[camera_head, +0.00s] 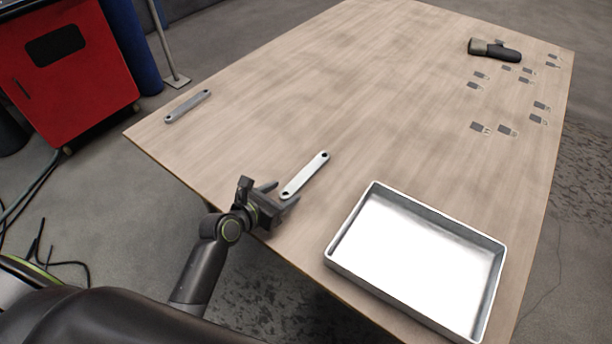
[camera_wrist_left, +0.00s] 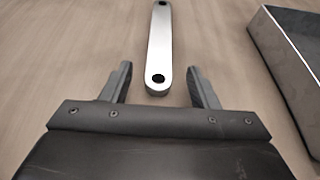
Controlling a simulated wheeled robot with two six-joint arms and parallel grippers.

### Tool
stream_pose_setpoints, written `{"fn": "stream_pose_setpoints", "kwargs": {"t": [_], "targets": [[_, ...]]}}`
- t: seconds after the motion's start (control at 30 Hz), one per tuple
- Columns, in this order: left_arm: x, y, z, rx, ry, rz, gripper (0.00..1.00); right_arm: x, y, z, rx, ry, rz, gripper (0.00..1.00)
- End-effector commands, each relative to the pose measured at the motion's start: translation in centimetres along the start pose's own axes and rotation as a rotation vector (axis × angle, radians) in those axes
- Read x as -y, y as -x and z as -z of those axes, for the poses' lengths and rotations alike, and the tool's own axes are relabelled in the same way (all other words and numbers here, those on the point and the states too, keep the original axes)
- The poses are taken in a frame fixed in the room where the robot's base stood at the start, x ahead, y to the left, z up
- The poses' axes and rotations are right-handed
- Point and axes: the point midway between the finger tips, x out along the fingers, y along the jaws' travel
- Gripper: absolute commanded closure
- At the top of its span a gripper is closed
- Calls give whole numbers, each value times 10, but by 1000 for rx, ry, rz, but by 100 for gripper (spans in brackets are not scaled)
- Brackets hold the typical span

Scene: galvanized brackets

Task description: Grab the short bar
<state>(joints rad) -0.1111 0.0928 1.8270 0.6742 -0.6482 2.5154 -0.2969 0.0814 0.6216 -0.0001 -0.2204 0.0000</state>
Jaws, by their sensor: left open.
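A flat silver-grey bar (camera_head: 304,175) with a dark hole at each end lies on the wooden table, just beyond my left gripper (camera_head: 284,193). It also shows in the left wrist view (camera_wrist_left: 159,45), with its near end between the open fingers. The fingers stand apart on either side of that end, and the bar is not gripped. A second similar grey bar (camera_head: 188,106) lies near the table's left corner, away from the gripper. I cannot tell for sure which bar is shorter. My right gripper is not in view.
A shiny metal tray (camera_head: 341,228) stands to the right of the near bar; its wall also shows in the wrist view (camera_wrist_left: 283,75). Several small brackets (camera_head: 508,131) and a dark tool (camera_head: 495,50) lie at the far right. The middle of the table (camera_head: 330,90) is clear.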

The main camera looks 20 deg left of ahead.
Motion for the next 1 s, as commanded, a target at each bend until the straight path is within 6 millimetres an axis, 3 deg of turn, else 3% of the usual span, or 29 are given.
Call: {"fn": "stream_pose_setpoints", "kwargs": {"t": [0.4,0.7,1.0], "targets": [[-1,-49,-8,0,0,0,45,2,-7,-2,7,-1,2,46],[-1,-52,-8,-1,0,-1,47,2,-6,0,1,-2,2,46],[-1,-52,-8,0,0,-1,86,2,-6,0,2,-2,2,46]]}}
